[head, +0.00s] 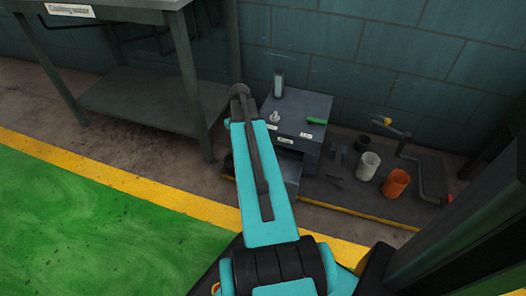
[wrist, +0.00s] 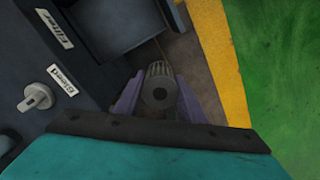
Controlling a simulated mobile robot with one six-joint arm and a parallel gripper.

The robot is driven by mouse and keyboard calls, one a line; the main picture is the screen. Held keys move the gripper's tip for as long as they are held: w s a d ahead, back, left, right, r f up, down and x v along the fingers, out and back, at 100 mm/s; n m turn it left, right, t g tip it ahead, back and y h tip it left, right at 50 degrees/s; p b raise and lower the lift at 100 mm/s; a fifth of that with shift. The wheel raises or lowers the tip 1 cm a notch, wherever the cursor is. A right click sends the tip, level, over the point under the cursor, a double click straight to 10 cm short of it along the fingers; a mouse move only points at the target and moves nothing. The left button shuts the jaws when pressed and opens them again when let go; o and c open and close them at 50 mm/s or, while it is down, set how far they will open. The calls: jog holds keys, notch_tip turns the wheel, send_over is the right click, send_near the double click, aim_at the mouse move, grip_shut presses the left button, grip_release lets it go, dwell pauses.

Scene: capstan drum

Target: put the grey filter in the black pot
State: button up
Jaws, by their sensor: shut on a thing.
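The grey filter (wrist: 158,72), a ribbed cylinder with a dark round hole in its end, shows in the wrist view. It sits between the two purple fingers of my gripper (wrist: 157,92), which is shut on it. It is beside a dark housing with a label reading "Filter". In the head view my turquoise arm hides most of the gripper and the filter. The black pot (head: 362,142) appears as a small dark cylinder on the floor plate to the right of the housing, apart from my gripper.
The dark housing (head: 300,110) carries a grey knob, a green handle and labels. A pale pot (head: 368,165), an orange pot (head: 396,183) and a crank (head: 410,150) stand to its right. A workbench (head: 135,95) is at left. Green floor is clear.

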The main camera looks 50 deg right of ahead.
jog(key=w+a+r+n, duration=0.3)
jog(key=w+a+r, duration=0.5)
jog(key=a, duration=0.2)
jog(key=w+a+r+n, duration=0.2)
jog(key=w+a+r, duration=0.6)
jog(key=a, duration=0.2)
jog(key=a+r+n, duration=0.1)
jog(key=a+r, duration=0.3)
jog(key=a, duration=0.3)
jog(key=w+a+r+n, duration=0.1)
jog(key=a+r+n, duration=0.1)
jog(key=a+r, duration=0.3)
jog(key=w+a+r+n, duration=0.1)
jog(key=a+r, duration=0.3)
jog(key=a, duration=0.7)
jog(key=shift+w+r+n, duration=0.2)
jog(key=shift+r+n, duration=0.1)
jog(key=shift+d, duration=0.15)
